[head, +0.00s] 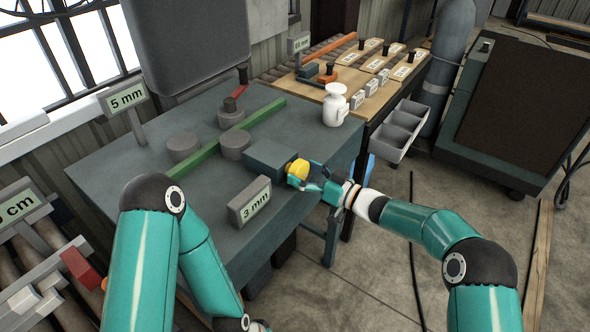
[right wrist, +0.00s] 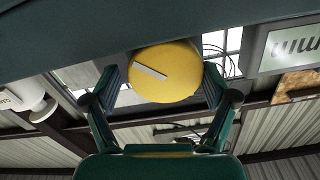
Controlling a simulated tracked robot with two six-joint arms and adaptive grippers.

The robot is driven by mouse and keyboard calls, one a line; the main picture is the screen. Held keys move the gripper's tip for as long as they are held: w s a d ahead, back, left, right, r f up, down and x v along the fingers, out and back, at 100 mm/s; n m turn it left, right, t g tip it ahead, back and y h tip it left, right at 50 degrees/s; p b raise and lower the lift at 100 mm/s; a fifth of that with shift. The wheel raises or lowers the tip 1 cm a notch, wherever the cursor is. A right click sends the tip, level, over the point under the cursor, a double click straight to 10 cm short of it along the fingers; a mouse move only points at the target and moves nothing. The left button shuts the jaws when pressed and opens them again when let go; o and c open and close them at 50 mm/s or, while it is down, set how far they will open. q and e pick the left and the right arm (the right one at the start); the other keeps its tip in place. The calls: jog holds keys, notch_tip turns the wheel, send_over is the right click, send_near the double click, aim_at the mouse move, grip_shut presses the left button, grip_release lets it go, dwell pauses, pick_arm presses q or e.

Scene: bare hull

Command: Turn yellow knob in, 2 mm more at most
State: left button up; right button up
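The yellow knob (head: 298,170) sits on the front of a dark blue-grey block (head: 270,158) on the workbench (head: 130,165). The right wrist view shows the knob's round face (right wrist: 165,72) with a slanted pale line. My right gripper (head: 305,178) is at the knob, its two fingers on either side of it in the right wrist view (right wrist: 163,85). The fingers are close to the knob's rim; I cannot tell whether they press on it. My left arm comes down at the lower left; its gripper is out of the picture.
A "3 mm" sign (head: 250,202) stands left of the knob. A green bar (head: 225,138), round grey pieces (head: 184,146) and a white bottle (head: 335,104) are on the bench. A grey bin (head: 402,130) hangs at the right. Floor is open right of the bench.

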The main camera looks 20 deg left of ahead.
jog(key=v, duration=1.2)
jog(key=shift+w, duration=0.15)
jog(key=s+d+f+m+t+h, duration=0.1)
jog(key=s+d+f+m+h, duration=0.25)
jog(key=f, duration=0.25)
jog(key=s+d+f+m+t+h+p, duration=0.1)
jog(key=s+d+f+m+h, duration=0.1)
jog(key=d+f+m, duration=0.25)
jog(key=s+d+f+m+t+h, duration=0.1)
jog(key=s+d+f+m+h, duration=0.1)
jog(key=d+f+m+h, duration=0.3)
jog(key=s+d+f+g+h, duration=0.1)
jog(key=s+f+g, duration=0.3)
jog(key=s, duration=0.8)
jog(key=s+d+f+g+h, duration=0.1)
jog(key=s+f+g, duration=0.3)
jog(key=s+f, duration=0.3)
jog(key=s, duration=0.5)
jog(key=shift+s+d+f+m+g, duration=0.3)
jog(key=shift+s+d+f+m, duration=0.1)
